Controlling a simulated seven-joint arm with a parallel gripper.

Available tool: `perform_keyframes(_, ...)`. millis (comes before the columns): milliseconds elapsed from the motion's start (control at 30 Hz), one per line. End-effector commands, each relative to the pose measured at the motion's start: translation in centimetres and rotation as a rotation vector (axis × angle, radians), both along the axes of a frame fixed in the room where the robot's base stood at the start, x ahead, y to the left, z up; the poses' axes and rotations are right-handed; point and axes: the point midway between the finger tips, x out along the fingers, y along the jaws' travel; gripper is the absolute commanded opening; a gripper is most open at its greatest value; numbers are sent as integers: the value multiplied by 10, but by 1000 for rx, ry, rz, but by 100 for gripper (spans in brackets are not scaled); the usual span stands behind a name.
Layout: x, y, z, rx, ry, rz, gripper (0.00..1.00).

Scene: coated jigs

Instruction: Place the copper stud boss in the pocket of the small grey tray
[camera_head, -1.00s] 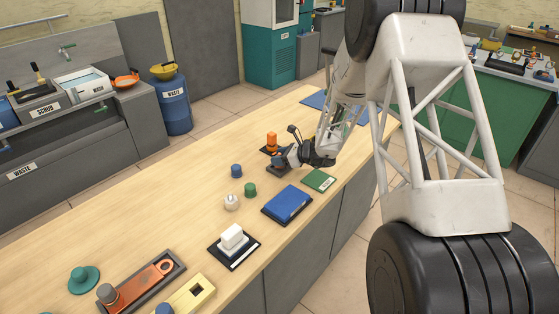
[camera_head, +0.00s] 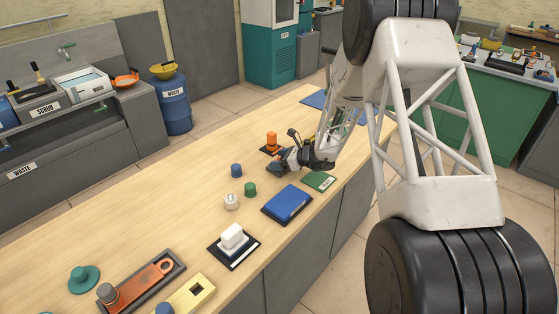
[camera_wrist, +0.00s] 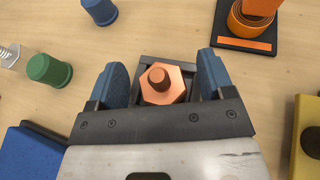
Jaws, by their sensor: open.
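The copper stud boss (camera_wrist: 162,84) has a hexagonal base with a round stud on top and shows in the wrist view between my fingers. It appears to sit within the small dark grey tray (camera_wrist: 149,63), whose far rim shows behind it; the near side is hidden by my gripper. My gripper (camera_wrist: 161,76) is open, with a blue finger on each side of the boss and a visible gap on both sides. In the head view my gripper (camera_head: 277,166) is low over the bench and hides the boss.
An orange part on a black base (camera_head: 272,141) stands close behind my gripper. Blue (camera_head: 236,171) and green (camera_head: 250,189) knobs stand to the left, with a blue block (camera_head: 287,204) and green plate (camera_head: 319,180) in front.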

Motion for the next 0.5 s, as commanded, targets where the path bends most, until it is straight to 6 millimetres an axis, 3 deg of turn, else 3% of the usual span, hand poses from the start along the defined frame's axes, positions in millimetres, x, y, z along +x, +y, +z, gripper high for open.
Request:
perform_keyframes(267,0,0,4,0,-1,0,75)
perform_keyframes(500,-8,-18,11,1,-1,-1,75)
